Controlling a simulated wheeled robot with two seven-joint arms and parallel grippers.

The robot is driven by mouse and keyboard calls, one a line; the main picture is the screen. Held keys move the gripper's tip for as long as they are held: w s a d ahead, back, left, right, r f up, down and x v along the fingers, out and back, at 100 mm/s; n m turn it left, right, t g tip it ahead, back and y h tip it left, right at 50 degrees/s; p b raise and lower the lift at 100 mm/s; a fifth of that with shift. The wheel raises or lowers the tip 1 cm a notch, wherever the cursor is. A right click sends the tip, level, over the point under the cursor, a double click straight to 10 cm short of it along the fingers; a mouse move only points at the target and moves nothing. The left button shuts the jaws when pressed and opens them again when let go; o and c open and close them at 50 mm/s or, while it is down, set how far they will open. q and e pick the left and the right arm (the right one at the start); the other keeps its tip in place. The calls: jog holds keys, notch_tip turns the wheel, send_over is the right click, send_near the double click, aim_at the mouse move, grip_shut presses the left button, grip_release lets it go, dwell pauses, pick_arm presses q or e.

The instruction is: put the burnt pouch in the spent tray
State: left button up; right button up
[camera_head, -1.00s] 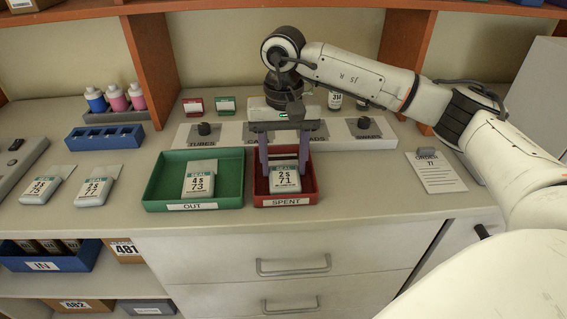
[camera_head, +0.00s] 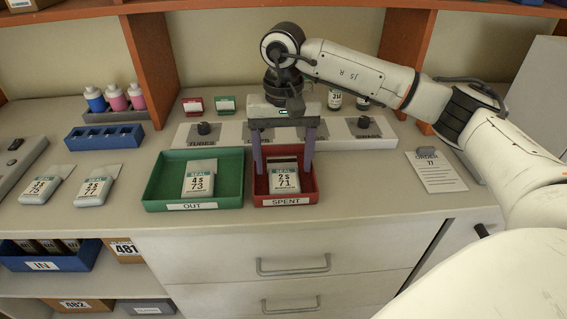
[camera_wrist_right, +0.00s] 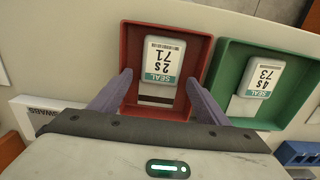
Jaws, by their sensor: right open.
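A pouch labelled "2 s 71" (camera_head: 285,180) lies in the red tray marked SPENT (camera_head: 287,202). It also shows in the right wrist view (camera_wrist_right: 161,62), flat inside the red tray (camera_wrist_right: 133,45). My right gripper (camera_head: 283,172) is open, with its two fingers apart on either side of the pouch, over the red tray. In the right wrist view the fingers (camera_wrist_right: 160,80) stand clear of the pouch. Another pouch, "4 s 73" (camera_head: 199,182), lies in the green tray marked OUT (camera_head: 232,165). My left gripper is out of view.
Two more pouches, "3 s 75" (camera_head: 39,189) and "2 s 77" (camera_head: 94,190), lie on the counter at left. A blue rack (camera_head: 104,137) and a bottle holder stand behind them. A panel with knobs (camera_head: 372,139) runs behind the trays. An order sheet (camera_head: 437,175) lies at right.

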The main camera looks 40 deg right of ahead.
aim_at(283, 171)
notch_tip(283, 171, up, 11)
jog(key=shift+f, duration=0.15)
